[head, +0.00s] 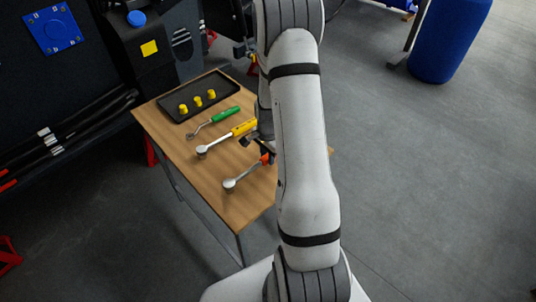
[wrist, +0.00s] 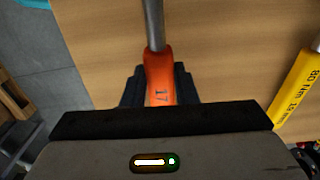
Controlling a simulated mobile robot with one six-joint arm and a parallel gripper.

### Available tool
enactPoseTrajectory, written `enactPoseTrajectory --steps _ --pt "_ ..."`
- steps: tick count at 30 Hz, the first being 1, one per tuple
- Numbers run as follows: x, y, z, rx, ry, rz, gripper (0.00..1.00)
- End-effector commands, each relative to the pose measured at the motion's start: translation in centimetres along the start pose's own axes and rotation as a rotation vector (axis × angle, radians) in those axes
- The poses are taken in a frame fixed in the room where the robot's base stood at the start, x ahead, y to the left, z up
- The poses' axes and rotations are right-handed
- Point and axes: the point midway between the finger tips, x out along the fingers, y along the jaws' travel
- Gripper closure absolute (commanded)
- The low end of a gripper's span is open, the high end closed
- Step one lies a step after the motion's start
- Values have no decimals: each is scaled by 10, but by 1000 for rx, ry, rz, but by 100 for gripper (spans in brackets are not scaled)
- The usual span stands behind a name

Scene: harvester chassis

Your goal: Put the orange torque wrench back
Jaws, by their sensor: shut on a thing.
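The orange torque wrench (wrist: 159,75) is between the two dark fingers of my gripper (wrist: 160,92) in the wrist view, which are shut on its orange handle marked "17". Its metal shaft points away from the gripper. In the head view the wrench (head: 240,177) shows its grey ratchet head and shaft over the near part of the wooden table (head: 232,213). Most of its handle and my gripper (head: 266,152) are partly hidden behind my arm. I cannot tell whether the wrench touches the table.
A yellow torque wrench (head: 243,128) and a green-handled tool (head: 226,115) lie farther back on the table. A black tray (head: 172,112) with several yellow pieces (head: 197,101) is at the back. The dark chassis stands left; a blue barrel (head: 446,40) stands far right.

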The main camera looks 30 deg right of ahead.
Motion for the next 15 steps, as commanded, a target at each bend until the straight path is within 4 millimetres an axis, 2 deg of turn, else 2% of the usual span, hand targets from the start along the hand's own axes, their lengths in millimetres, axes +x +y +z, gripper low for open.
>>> enactPoseTrajectory --steps 3,11,12,15 --pt "6 0 -1 1 1 -1 100" --pt "5 0 -1 1 1 -1 100" --pt "5 0 -1 1 0 -1 73" --pt "5 0 -1 2 0 -1 65"
